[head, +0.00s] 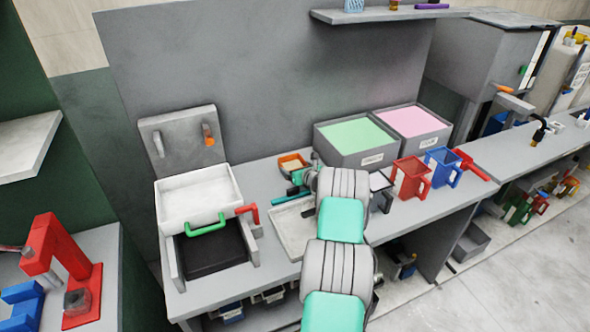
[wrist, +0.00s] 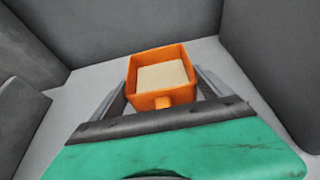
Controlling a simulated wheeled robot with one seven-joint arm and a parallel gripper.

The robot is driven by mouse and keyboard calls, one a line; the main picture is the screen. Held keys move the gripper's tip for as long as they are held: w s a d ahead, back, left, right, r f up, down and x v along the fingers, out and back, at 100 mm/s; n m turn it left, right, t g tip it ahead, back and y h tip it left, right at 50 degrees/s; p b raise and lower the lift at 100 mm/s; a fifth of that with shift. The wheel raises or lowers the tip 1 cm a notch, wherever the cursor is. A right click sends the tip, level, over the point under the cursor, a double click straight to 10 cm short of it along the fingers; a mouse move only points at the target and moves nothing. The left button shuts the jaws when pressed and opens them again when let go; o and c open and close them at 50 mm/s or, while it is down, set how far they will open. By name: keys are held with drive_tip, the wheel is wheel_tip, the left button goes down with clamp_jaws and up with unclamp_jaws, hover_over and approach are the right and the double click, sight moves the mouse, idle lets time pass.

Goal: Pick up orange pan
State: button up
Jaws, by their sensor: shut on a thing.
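The orange pan (head: 291,161) is a small square open box with a pale tan block or filling inside. In the head view it is at the back of the bench, just beyond my gripper (head: 293,187). In the wrist view the orange pan (wrist: 160,76) is centred, with a short orange handle pointing toward me. My gripper (wrist: 160,97) has one grey finger on each side of the handle end and is shut on the pan. The arm hides part of the bench in the head view. I cannot tell whether the pan is off the surface.
Left of the arm stands a press with a white lid (head: 198,197) and green handle. A grey tray (head: 290,232) lies in front. Right are bins of green (head: 356,134) and pink foam (head: 413,121), then red (head: 411,180) and blue jugs (head: 443,167).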

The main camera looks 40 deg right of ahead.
drive_tip(key=shift+r, duration=0.15)
drive_tip(key=shift+r, duration=0.25)
wheel_tip(320, 180, up, 3)
drive_tip(key=shift+f+b, duration=0.1)
drive_tip(key=shift+b, duration=0.4)
drive_tip(key=s+r, duration=0.1)
drive_tip(key=r, duration=0.1)
drive_tip(key=s+a+r+b, duration=0.1)
drive_tip(key=s+r, duration=0.1)
drive_tip(key=s+a+r, duration=0.1)
drive_tip(key=shift+s+a+r+b, duration=0.25)
drive_tip(key=shift+s+r+b, duration=0.1)
drive_tip(key=shift+s+r, duration=0.05)
drive_tip(key=a+b+v, duration=0.1)
drive_tip(key=v, duration=0.8)
drive_tip(key=shift+w+a+b, duration=0.25)
drive_tip(key=shift+a+b, duration=0.05)
drive_tip(key=shift+a, duration=0.15)
drive_tip(key=shift+r, duration=0.1)
